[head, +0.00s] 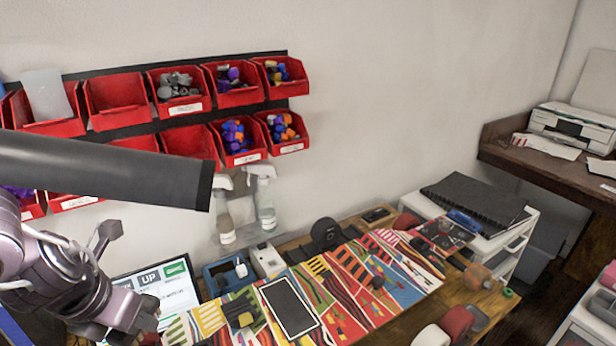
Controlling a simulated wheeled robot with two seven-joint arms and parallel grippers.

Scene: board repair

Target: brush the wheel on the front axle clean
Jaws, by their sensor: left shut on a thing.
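A colourful board (408,282) lies graphic side up on the wooden workbench. A tan-brown wheel (478,277) sits at its right end, and a dark red wheel (408,221) shows at the far side of that end. I cannot tell for sure which axle is the front one. My left gripper (98,242), lilac-grey, is at the lower left, well away from both wheels. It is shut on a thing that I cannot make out. A thick dark grey bar crosses above it; I cannot tell whether it is held. My right gripper is not in view.
Red bins (117,103) hang on the wall. Two spray bottles (265,203), a blue box (229,276) and a black tape roll (327,234) stand behind the board. Another dark red wheel (457,321) is at the bench's front edge.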

